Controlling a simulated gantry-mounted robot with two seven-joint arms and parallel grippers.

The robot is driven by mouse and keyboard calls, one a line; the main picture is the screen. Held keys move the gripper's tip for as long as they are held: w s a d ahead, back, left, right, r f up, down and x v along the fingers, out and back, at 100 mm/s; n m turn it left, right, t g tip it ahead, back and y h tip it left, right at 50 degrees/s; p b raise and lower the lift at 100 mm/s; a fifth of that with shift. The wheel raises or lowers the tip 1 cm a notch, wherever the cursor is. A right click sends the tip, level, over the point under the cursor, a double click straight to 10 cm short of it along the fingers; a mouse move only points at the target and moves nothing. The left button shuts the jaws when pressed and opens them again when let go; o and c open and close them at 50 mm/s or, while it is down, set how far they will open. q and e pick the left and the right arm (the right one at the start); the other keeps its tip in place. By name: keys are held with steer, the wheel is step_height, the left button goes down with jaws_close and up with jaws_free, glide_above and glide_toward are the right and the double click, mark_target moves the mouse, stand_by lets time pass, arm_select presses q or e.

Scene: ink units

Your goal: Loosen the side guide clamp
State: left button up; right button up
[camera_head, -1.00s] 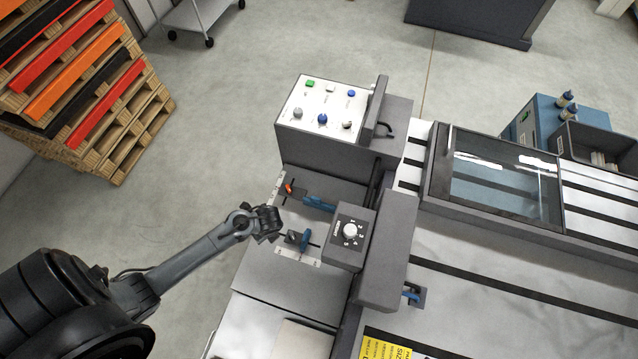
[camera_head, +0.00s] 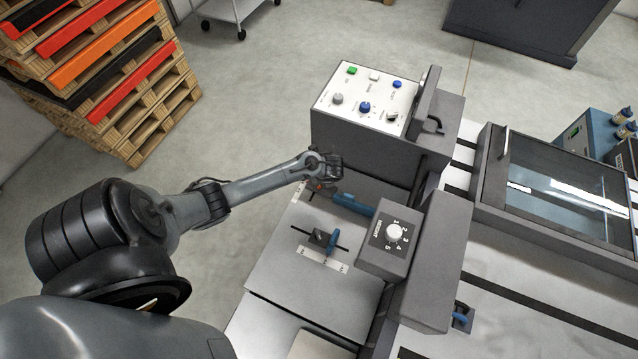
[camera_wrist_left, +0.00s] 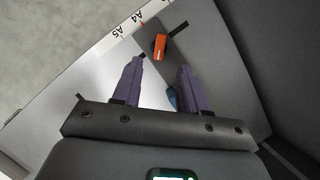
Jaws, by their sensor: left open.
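A small orange lever (camera_wrist_left: 161,46), apparently the side guide clamp, sits on a dark guide plate beside the ruler marked A4 and A5. In the head view it is mostly hidden by my left gripper (camera_head: 330,172). In the left wrist view, my left gripper (camera_wrist_left: 160,66) is open and empty, its two purple fingers pointing toward the lever. The lever lies just beyond the fingertips, roughly between them, with no contact visible. A blue part (camera_wrist_left: 171,97) shows partly behind the right finger. My right gripper is not in view.
A control box (camera_head: 365,110) with buttons stands just behind the gripper. A dial box (camera_head: 389,243) and blue bar (camera_head: 353,204) are to the right. A second guide with a blue lever (camera_head: 332,243) is nearer. Stacked pallets (camera_head: 110,75) stand at left.

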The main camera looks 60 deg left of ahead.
arm_select(q)
steer(key=b+x, duration=0.2)
steer(key=x, duration=0.6)
steer(key=shift+b, duration=0.3)
jaws_close()
